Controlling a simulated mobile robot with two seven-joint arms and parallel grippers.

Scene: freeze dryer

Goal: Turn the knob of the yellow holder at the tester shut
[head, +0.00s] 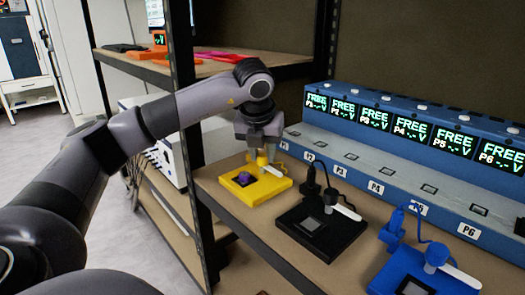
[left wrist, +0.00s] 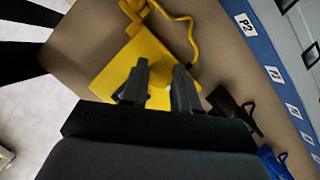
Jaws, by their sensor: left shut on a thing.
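The yellow holder (head: 268,191) lies on the shelf board at the left end of the blue tester (head: 430,115), with a small purple piece (head: 246,178) in its square recess. Its knob (head: 262,160) is a short yellow post with a white lever (head: 273,171) pointing to the lower right. My left gripper (head: 264,150) comes down from above, with its fingers closed around the knob. In the left wrist view, the holder (left wrist: 119,72) is under my left gripper (left wrist: 160,76); the fingers hide most of the knob. My right gripper is in neither view.
A black holder (head: 305,232) and a blue holder (head: 415,275), each with a white lever, stand to the right. Cables run at the holders. A dark shelf post (head: 183,90) stands close left of my gripper. The tester's displays read FREE.

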